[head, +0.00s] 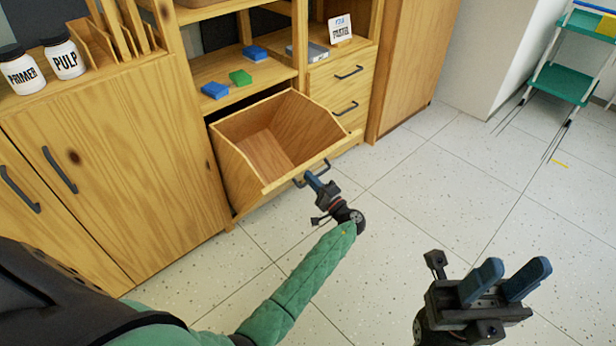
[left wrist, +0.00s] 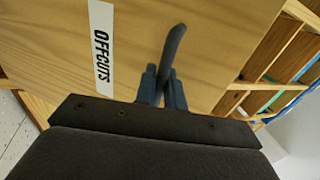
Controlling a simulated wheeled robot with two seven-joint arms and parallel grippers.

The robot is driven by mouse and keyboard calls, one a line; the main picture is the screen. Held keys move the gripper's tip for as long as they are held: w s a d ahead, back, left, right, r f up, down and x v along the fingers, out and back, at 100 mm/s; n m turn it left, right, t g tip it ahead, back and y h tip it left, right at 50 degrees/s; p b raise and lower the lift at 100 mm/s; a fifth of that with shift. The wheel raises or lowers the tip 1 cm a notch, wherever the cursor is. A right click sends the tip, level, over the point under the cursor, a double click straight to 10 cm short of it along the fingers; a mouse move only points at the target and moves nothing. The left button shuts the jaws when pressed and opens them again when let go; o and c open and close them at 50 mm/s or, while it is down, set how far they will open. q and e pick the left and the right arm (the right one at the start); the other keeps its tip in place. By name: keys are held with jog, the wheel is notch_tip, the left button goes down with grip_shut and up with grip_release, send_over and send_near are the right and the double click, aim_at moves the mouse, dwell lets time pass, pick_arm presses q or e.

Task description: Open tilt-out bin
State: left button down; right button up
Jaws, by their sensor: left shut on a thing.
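The wooden tilt-out bin (head: 262,155) leans out from the cabinet in the head view. Its top gapes wide and its inside looks empty. A dark bar handle (head: 299,182) sits on its front panel near the upper edge. My left gripper (head: 316,181) is shut on this handle. In the left wrist view the blue fingers (left wrist: 162,88) close around the handle (left wrist: 174,45), beside a white label (left wrist: 103,45) reading OFFCUTS on the bin front. My right gripper (head: 505,281) is open and empty above the floor at the lower right, away from the bin.
Wooden cabinet doors (head: 120,150) stand left of the bin, and drawers (head: 343,85) stand to its right. Blue blocks (head: 215,90) and a green block (head: 240,77) lie on the shelf above. A green step stool (head: 560,82) stands at the far right. The tiled floor (head: 430,200) between is clear.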

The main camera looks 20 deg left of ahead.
pick_arm(q)
jog(key=shift+s+d+f, duration=0.15)
jog(key=shift+d+f, duration=0.2)
dwell(0.3)
jog(key=c, duration=1.9)
grip_release()
jog(key=v, duration=0.8)
